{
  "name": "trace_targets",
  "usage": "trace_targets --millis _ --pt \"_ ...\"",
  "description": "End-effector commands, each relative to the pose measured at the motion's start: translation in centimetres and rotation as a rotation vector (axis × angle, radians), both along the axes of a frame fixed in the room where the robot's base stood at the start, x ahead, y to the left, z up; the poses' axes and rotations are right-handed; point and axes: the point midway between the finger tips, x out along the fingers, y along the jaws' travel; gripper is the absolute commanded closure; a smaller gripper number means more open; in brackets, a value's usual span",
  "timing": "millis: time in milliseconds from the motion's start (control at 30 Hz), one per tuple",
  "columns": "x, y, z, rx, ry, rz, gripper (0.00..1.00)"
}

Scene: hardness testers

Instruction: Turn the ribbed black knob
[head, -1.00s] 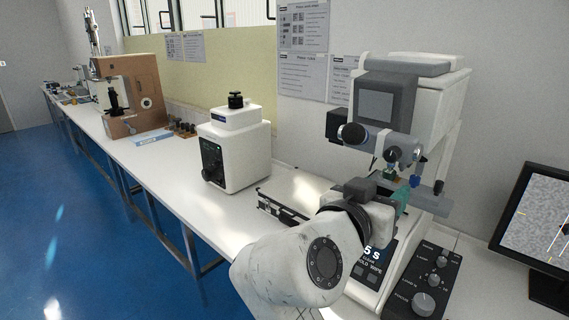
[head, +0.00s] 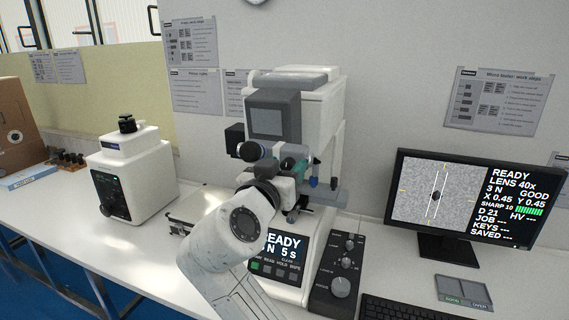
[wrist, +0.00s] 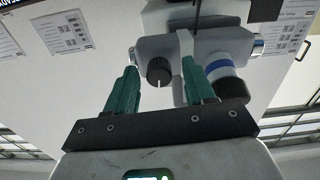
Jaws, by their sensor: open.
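A dark round knob (wrist: 158,71) with a pale line on its face shows in the wrist view, on the grey-white head of the tester (head: 308,110). Ribs on it cannot be made out at this size. My gripper (wrist: 160,78) is open, its two green fingers pointing towards the tester head. The knob appears between the fingers in the picture; I see no finger closed on it, and the depth gap is unclear. In the head view my gripper (head: 290,164) is at the tester's turret, and my wrist hides part of that area. I cannot pick out this knob there.
A control box (head: 334,272) with several knobs stands right of the tester's display (head: 282,250). A monitor (head: 448,200) reading READY and a keyboard (head: 402,309) are further right. A white machine with a black top knob (head: 127,123) stands left. A blue-banded lens (wrist: 224,72) sits close beside the right finger.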

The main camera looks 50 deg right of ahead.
Motion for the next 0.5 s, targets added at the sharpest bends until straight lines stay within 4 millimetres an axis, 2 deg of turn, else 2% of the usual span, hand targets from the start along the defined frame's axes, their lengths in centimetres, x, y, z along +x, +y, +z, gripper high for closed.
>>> trace_targets --millis 300,500 --pt "0.07 -0.21 -0.05 0.0 0.0 0.001 0.47" --pt "0.07 -0.2 -0.04 0.0 0.0 0.0 0.67"
